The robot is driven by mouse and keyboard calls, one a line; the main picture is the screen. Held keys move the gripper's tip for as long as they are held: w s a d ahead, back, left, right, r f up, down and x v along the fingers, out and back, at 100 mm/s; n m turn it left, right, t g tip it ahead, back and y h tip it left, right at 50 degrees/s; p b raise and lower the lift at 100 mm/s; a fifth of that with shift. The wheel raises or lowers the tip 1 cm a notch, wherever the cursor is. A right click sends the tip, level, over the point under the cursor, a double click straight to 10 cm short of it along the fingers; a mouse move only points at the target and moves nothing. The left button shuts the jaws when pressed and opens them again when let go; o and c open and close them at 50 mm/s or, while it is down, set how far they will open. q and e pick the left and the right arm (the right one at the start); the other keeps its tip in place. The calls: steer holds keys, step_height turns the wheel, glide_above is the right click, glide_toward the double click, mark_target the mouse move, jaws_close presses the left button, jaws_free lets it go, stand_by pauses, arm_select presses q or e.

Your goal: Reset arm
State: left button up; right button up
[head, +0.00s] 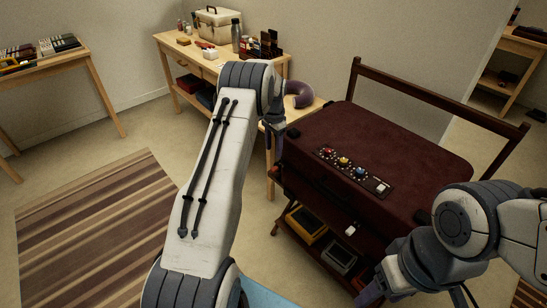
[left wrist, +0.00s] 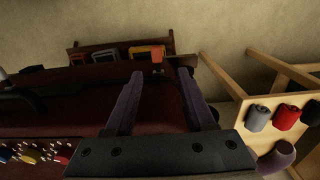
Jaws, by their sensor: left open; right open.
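My left arm reaches up the middle of the head view, and my left gripper (head: 275,145) hangs past its far end, beside the left side of the dark maroon suitcase (head: 410,143). In the left wrist view the two purple fingers of the left gripper (left wrist: 160,78) are spread with nothing held between them, in front of the suitcase (left wrist: 45,105). My right gripper (head: 369,292) is low at the bottom of the head view, near the suitcase's front right, partly cut off. It is open. The suitcase is closed on a dark wooden rack (head: 440,98).
A strip of coloured knobs (head: 352,169) lies on the suitcase top. Yellow (head: 306,224) and grey (head: 340,257) boxes sit on the rack's lower shelf. A striped rug (head: 90,230) covers floor at left.

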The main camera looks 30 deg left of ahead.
arm_select(q)
steer(key=shift+r, duration=1.2)
